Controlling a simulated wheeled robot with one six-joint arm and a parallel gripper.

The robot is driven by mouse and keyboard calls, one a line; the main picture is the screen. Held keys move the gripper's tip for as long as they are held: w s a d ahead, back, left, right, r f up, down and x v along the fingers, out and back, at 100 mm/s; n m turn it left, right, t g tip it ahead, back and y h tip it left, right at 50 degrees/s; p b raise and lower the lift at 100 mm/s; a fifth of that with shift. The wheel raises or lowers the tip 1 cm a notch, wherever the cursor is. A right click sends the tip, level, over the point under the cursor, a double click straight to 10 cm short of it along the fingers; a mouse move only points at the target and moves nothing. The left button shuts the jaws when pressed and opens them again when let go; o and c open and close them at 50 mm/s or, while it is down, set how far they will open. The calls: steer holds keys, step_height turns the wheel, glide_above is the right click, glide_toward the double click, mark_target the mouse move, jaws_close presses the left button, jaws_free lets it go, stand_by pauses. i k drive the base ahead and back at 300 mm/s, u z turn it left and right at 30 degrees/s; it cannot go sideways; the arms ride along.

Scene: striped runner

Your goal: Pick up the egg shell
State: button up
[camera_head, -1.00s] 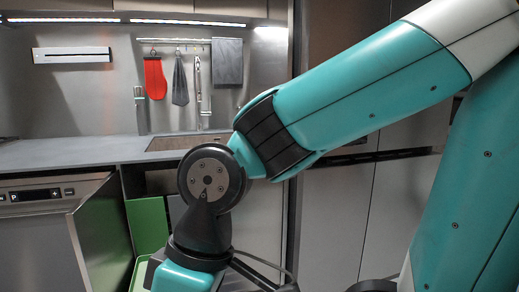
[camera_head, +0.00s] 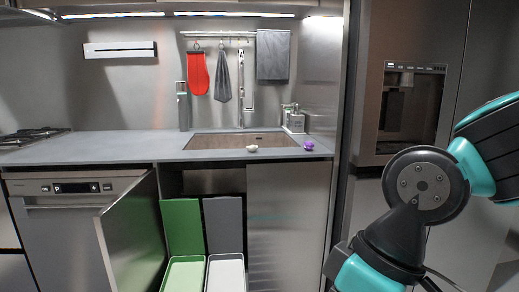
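A small whitish piece (camera_head: 252,148), which looks like the egg shell, lies on the counter at the front edge of the sink. It is too small to make out its shape clearly. My gripper is out of view; only links of my arm show at the right of the head view, well apart from the counter.
A purple item (camera_head: 309,145) lies right of the sink (camera_head: 215,141), near a soap dispenser (camera_head: 294,119). Below, a cabinet door (camera_head: 131,237) stands open beside a green bin (camera_head: 185,274) and a white bin (camera_head: 226,274). The counter (camera_head: 110,146) left of the sink is clear.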

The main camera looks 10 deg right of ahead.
mark_target(252, 148)
steer(key=u, duration=0.15)
steer(key=k, duration=0.4)
steer(key=z, duration=1)
steer(key=i, duration=1.6)
steer(key=u, duration=1.05)
steer(key=i, duration=0.65)
steer(key=u, duration=0.75)
